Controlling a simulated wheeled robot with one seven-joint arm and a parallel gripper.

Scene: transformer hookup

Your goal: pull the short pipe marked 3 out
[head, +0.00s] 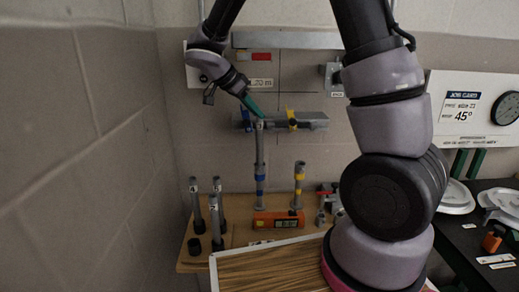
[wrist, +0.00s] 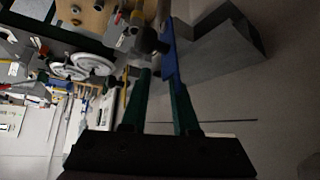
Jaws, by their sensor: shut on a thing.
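My gripper (head: 252,106) has green fingers and is at the top of an upright grey pipe (head: 260,155) with blue bands. In the wrist view the fingers (wrist: 158,80) are close together, shut on a grey pipe piece at their tips, largely hidden; a blue strip (wrist: 170,52) lies along the right finger. Several short grey pipes stand at the board's left: one marked 4 (head: 195,208), one seemingly marked 2 (head: 215,222), and one behind (head: 218,190) whose label I cannot read.
A grey horizontal duct (head: 310,121) with a yellow band sits on the wall beside my gripper. A yellow-banded pipe (head: 298,186) and an orange level (head: 278,220) are on the wooden board (head: 240,232). A dark table (head: 480,240) with white plates is at right.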

